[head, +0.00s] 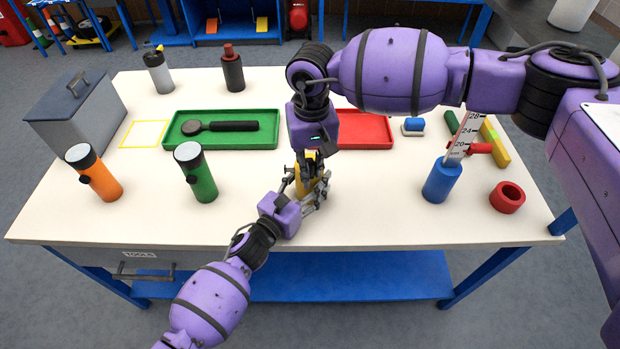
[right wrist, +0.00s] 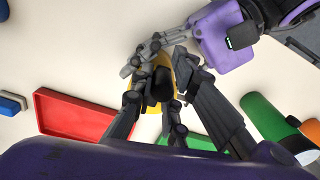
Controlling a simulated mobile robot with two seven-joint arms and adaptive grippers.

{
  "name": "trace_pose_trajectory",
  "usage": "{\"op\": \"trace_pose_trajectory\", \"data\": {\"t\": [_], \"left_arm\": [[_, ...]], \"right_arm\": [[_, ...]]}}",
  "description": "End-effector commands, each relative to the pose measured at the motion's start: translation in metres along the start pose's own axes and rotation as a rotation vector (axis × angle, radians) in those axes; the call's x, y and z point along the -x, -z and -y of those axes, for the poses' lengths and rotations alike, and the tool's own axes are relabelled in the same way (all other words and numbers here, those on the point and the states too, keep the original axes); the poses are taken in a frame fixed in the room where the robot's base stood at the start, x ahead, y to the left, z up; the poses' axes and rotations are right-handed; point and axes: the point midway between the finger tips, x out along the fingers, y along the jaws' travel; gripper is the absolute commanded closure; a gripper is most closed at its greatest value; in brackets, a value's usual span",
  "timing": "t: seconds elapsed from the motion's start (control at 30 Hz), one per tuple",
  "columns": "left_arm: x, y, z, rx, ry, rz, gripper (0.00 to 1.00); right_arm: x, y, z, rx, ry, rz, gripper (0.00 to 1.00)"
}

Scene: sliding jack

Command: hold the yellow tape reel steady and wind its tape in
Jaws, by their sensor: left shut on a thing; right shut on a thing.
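The yellow tape reel (head: 308,172) stands near the middle of the white table, mostly covered by my two grippers. In the right wrist view its yellow body (right wrist: 169,68) shows around a dark crank part (right wrist: 160,84). My left gripper (head: 311,193) comes from the front left and is shut on the reel's body from the side. It also shows at the top of the right wrist view (right wrist: 158,56). My right gripper (head: 306,168) points down from above, its fingers (right wrist: 154,100) closed about the dark crank part. I cannot make out the tape itself.
Behind the reel lie a red tray (head: 366,130) and a green tray (head: 262,129) with a dark tool. A green flashlight (head: 203,182) and an orange flashlight (head: 102,182) stand left. The front table edge is near.

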Motion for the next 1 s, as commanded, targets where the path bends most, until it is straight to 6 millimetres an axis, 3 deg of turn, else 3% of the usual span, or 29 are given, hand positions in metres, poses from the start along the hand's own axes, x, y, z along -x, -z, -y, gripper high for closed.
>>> {"op": "trace_pose_trajectory", "data": {"t": [0.43, 0.73, 1.0], "left_arm": [[0.000, -0.002, -0.002, 0.001, -0.002, 0.003, 0.82], [0.000, -0.002, -0.002, 0.001, -0.001, 0.003, 0.82], [0.000, -0.002, -0.001, 0.001, 0.000, 0.004, 0.82]], "right_arm": [[-0.002, 0.000, -0.008, 0.104, -0.007, 0.002, 0.97], [-0.002, 0.003, -0.020, 0.387, -0.008, 0.001, 0.96], [-0.002, 0.004, -0.021, 0.439, -0.008, 0.001, 0.96]]}}
